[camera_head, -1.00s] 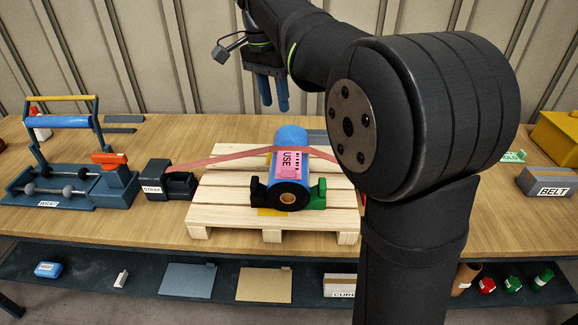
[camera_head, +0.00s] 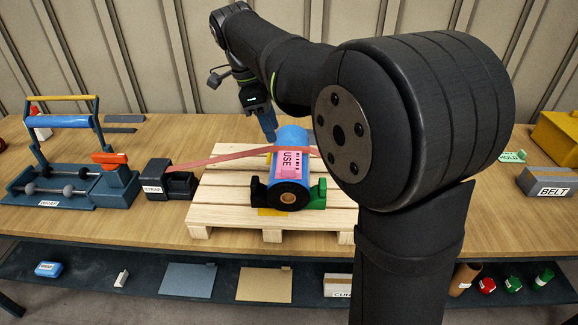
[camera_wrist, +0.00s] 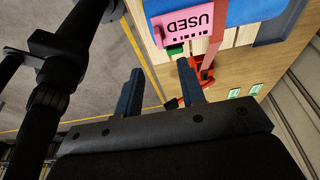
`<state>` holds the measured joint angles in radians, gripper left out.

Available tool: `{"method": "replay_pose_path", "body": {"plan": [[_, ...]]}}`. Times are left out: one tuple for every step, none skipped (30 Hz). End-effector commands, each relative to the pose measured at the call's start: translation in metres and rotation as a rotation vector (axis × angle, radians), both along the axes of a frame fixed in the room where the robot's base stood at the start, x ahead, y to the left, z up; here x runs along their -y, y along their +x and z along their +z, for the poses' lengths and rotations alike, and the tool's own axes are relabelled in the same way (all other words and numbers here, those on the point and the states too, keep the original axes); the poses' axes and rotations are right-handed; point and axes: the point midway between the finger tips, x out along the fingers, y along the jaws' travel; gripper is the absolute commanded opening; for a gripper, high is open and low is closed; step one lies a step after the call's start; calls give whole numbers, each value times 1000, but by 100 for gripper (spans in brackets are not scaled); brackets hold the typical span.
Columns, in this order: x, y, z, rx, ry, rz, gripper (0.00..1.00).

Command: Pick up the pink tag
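The pink tag (camera_head: 290,163), printed with "USED", lies on the near upper side of a blue roll (camera_head: 292,136). It shows large at the top of the wrist view (camera_wrist: 196,24). A red strap (camera_head: 218,157) runs across the roll by the tag. The roll rests between a black chock and a green chock (camera_head: 318,194) on a wooden pallet (camera_head: 225,205). My gripper (camera_head: 271,137) is close to the far left of the roll, apart from the tag. In the wrist view its two blue fingers (camera_wrist: 158,85) are spread with nothing between them.
A black block marked STRAP (camera_head: 165,184) stands left of the pallet. The blue WRAP rack (camera_head: 65,180) is farther left. A green HOLD tag (camera_head: 512,157), a grey BELT box (camera_head: 550,182) and a yellow case (camera_head: 556,135) are at the right. My arm covers the pallet's right side.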

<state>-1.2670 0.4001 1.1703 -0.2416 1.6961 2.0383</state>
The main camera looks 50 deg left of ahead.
Motion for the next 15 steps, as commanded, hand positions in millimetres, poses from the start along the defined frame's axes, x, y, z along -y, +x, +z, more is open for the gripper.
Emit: {"method": "replay_pose_path", "body": {"plan": [[3,2,-11,-2,-3,-1,36],[4,4,-17,-1,-3,-2,36],[6,5,-25,-1,-3,-2,36],[7,6,-31,0,-2,-1,36],[8,7,-36,-1,-3,-2,36],[9,9,-41,-1,-1,-1,36],[10,9,-45,-1,-2,-1,36],[10,10,-48,-1,-2,-1,36],[11,10,-52,0,0,0,36],[11,11,-54,0,0,0,36],[11,11,-55,0,0,0,36],[12,11,-57,-1,-1,0,36],[13,12,-59,-1,-1,0,36],[13,12,-61,-1,-1,0,36],[15,13,-65,0,0,0,36]]}}
